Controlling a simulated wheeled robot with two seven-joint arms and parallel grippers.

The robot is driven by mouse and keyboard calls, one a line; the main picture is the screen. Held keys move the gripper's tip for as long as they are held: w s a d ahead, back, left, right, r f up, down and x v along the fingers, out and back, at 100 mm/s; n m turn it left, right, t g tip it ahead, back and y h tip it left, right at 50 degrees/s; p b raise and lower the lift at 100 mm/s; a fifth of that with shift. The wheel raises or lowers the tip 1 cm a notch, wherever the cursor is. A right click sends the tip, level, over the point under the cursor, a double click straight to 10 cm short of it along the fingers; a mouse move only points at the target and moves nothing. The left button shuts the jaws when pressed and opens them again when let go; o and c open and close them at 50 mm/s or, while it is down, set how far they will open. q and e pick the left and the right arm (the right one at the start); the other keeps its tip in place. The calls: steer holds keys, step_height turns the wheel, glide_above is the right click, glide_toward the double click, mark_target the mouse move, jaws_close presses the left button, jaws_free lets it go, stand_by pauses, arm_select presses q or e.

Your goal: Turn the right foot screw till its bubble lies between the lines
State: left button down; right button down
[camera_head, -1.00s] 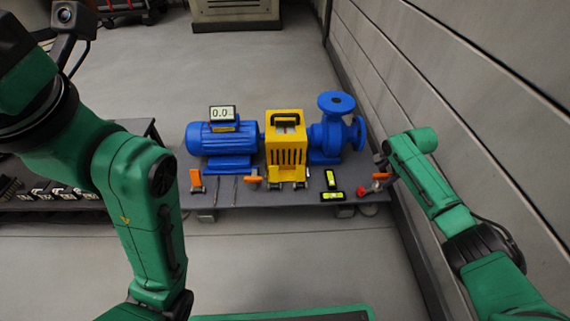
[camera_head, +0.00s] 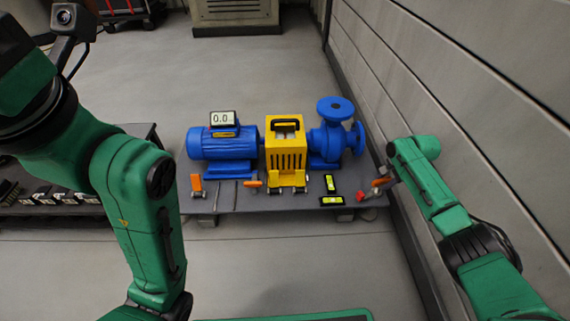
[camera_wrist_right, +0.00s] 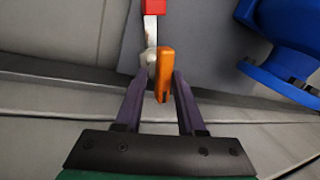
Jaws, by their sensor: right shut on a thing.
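My right gripper (camera_wrist_right: 163,77) is shut on an orange handle (camera_wrist_right: 164,68) at the right foot screw. A pale metal bar with a red end (camera_wrist_right: 154,7) extends beyond it in the right wrist view. In the head view, the red end (camera_head: 361,197) and the orange handle (camera_head: 379,182) are at the skid's right front corner; the arm partly hides this spot. Two yellow-green bubble vials, one lengthwise (camera_head: 330,184) and one crosswise (camera_head: 332,201), lie left of it. Their bubbles are too small to read against the lines. My left gripper is out of view.
The grey skid (camera_head: 285,201) carries a blue motor (camera_head: 222,146), a yellow guard (camera_head: 285,150) and a blue pump (camera_head: 331,135). A display (camera_head: 223,119) on the motor reads 0.0. More orange-handled pieces (camera_head: 197,184) stand at the front edge. The wall (camera_head: 430,90) is close on the right.

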steer(key=shift+w+a+r, duration=0.1)
steer(key=shift+w+a, duration=0.05)
steer(key=shift+a, duration=0.05)
steer(key=shift+n+y+b, duration=0.3)
steer(key=shift+n+b, duration=0.05)
steer(key=shift+n, duration=0.75)
steer(key=shift+a, duration=0.1)
steer(key=shift+w+n+b, duration=0.1)
steer(key=shift+n+b, duration=0.2)
steer(key=shift+n, duration=0.2)
steer(key=shift+y, duration=0.3)
steer(key=shift+a, duration=0.1)
steer(key=c, duration=0.6)
jaws_free()
steer(key=shift+c, duration=0.2)
